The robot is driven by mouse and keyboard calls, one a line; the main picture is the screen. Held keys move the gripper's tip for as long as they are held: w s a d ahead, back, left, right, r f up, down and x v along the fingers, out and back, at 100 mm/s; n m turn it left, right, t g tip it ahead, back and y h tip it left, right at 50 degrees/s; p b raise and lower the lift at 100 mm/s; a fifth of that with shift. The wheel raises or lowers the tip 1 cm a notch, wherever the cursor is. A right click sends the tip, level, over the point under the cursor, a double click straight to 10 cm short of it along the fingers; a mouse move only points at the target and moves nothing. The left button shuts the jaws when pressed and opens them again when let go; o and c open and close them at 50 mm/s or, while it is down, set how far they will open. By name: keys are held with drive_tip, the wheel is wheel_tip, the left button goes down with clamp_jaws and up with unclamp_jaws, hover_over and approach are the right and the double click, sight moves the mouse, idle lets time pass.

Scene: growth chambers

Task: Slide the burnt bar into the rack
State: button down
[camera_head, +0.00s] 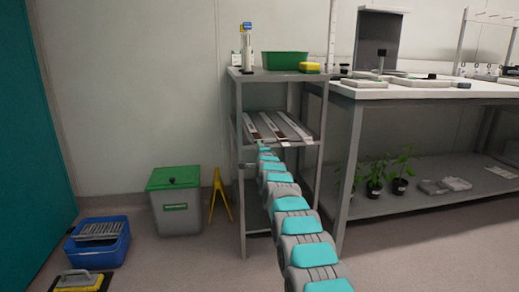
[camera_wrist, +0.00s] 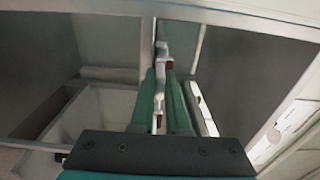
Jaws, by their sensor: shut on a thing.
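My gripper (camera_wrist: 162,75) shows in the wrist view, with its two green fingers shut on a narrow pale bar with a small brownish patch (camera_wrist: 161,42). Its far end points toward a grey frame. Whether this is the burnt bar I cannot tell for certain. In the head view my arm reaches to the middle shelf of the grey rack (camera_head: 239,105), and the gripper is too small to make out there. Several long bars lie side by side on that shelf, among them a brown-topped bar (camera_head: 270,127) and a pale bar (camera_head: 293,125).
The rack's top holds a green tray (camera_head: 285,61), a yellow item (camera_head: 309,67) and a bottle. A white bench (camera_head: 400,92) stands right, with potted plants below. A lidded grey bin (camera_head: 178,215), yellow stand (camera_head: 220,198) and blue crate (camera_head: 98,258) are left.

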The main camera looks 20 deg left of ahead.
drive_tip(key=shift+w+a, duration=0.2)
drive_tip(key=shift+w, duration=0.15)
drive_tip(key=c, duration=0.8)
unclamp_jaws()
drive_tip(key=shift+c, duration=0.2)
drive_tip(key=shift+s+d+f+b, duration=0.2)
drive_tip(key=shift+s+b, duration=0.1)
drive_tip(key=shift+b, duration=0.55)
drive_tip(key=b+v, duration=0.4)
drive_tip(key=v, duration=0.4)
drive_tip(key=shift+r, duration=0.3)
drive_tip(key=shift+d, duration=0.1)
